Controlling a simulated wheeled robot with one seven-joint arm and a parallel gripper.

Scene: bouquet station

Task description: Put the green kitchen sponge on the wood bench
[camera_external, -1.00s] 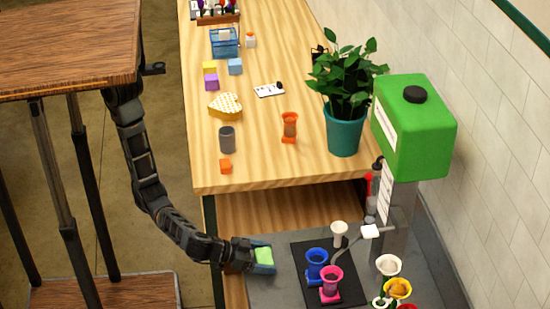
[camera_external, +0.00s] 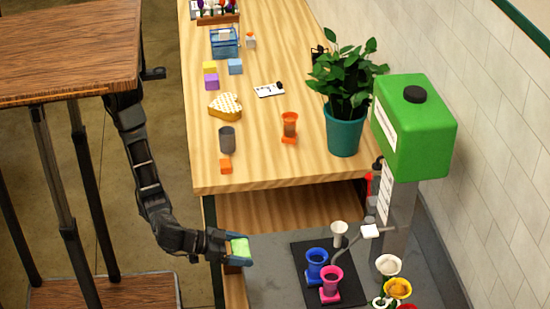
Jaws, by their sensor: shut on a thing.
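My gripper (camera_external: 246,250) is shut on the green kitchen sponge (camera_external: 238,246), a light green block with its top showing between the fingers. It holds the sponge over the left edge of the grey counter, below the near edge of the wood bench in the picture. The wood bench (camera_external: 262,168) is a long pale wooden top running away from the camera. The sponge's lower part is hidden by the fingers.
The near bench corners look clear. Blue (camera_external: 317,263) and pink (camera_external: 331,283) cups stand on a black mat.

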